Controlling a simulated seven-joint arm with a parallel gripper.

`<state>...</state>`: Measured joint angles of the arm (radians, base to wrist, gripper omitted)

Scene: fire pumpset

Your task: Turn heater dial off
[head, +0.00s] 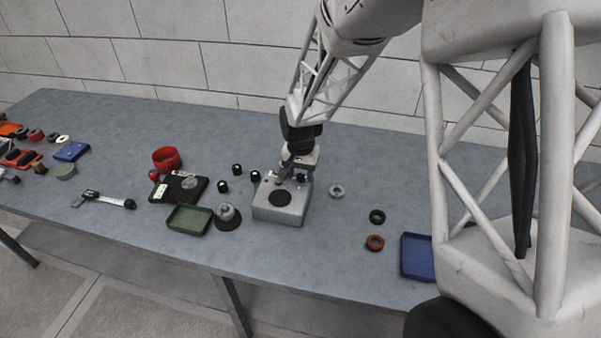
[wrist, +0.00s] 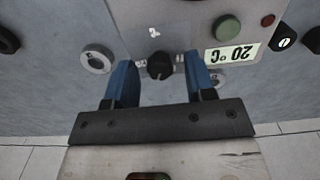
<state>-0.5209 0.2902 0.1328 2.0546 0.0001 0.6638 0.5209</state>
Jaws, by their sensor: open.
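The heater (head: 282,206) is a light grey box with a round dark plate on top, standing at the middle of the table. In the wrist view its panel (wrist: 185,20) carries a black dial (wrist: 160,66), a green button (wrist: 227,27), a small red light (wrist: 267,20) and a display reading 20 °C (wrist: 231,55), seen upside down. My gripper (wrist: 165,70) is open, with one blue finger on each side of the dial and a gap on both sides. In the head view my gripper (head: 300,172) is over the back edge of the heater and partly hides the panel.
A grey ring (head: 337,191) lies right of the heater, with a black ring (head: 377,216), an orange ring (head: 375,243) and a blue tray (head: 416,257) farther right. Small black cylinders (head: 237,170), a green tray (head: 190,219) and a red bowl (head: 167,158) stand to the left.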

